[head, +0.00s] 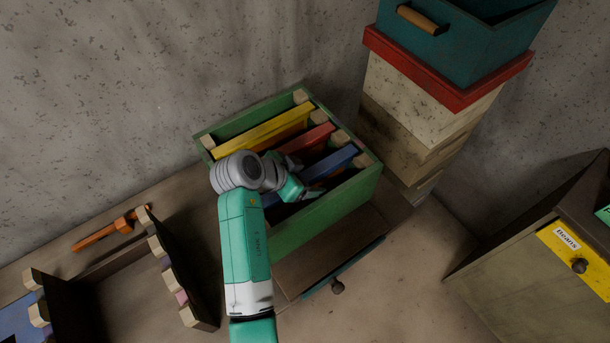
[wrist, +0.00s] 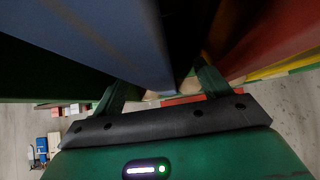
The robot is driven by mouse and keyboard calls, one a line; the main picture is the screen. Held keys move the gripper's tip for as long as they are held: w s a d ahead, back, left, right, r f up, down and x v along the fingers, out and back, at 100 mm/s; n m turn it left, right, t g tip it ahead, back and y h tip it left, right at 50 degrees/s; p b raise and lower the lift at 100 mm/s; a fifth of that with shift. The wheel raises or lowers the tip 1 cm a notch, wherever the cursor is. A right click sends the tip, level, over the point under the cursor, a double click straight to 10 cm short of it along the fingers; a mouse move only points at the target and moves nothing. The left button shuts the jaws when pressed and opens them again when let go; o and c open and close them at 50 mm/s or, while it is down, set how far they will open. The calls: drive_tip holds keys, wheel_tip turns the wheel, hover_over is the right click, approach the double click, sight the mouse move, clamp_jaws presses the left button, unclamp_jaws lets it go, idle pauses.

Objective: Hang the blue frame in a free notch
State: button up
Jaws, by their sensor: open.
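The blue frame (head: 338,162) sits in the green box (head: 318,222), right of the red frame (head: 308,139) and the yellow frame (head: 262,130). My gripper (head: 312,192) is low over the box at the blue frame, and my arm hides part of it. In the wrist view my gripper (wrist: 160,86) is open, and the blue frame (wrist: 105,38) runs between its two fingers. I cannot tell whether the fingers touch it. A dark rack with notched pale wood rails (head: 160,247) stands at the lower left.
An orange-handled tool (head: 100,234) lies behind the rack. A stack of pale boxes (head: 420,100) with a teal crate (head: 455,45) on top stands behind right of the green box. A cabinet (head: 535,262) is at the right. A knobbed drawer (head: 345,268) sticks out below the green box.

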drive_tip(key=shift+a+r, duration=0.1)
drive_tip(key=shift+r, duration=0.05)
drive_tip(key=shift+p+v, duration=1.8)
drive_tip(key=shift+v, duration=0.45)
drive_tip(key=shift+s, duration=0.1)
drive_tip(key=v, duration=0.8)
drive_tip(key=shift+b, duration=0.3)
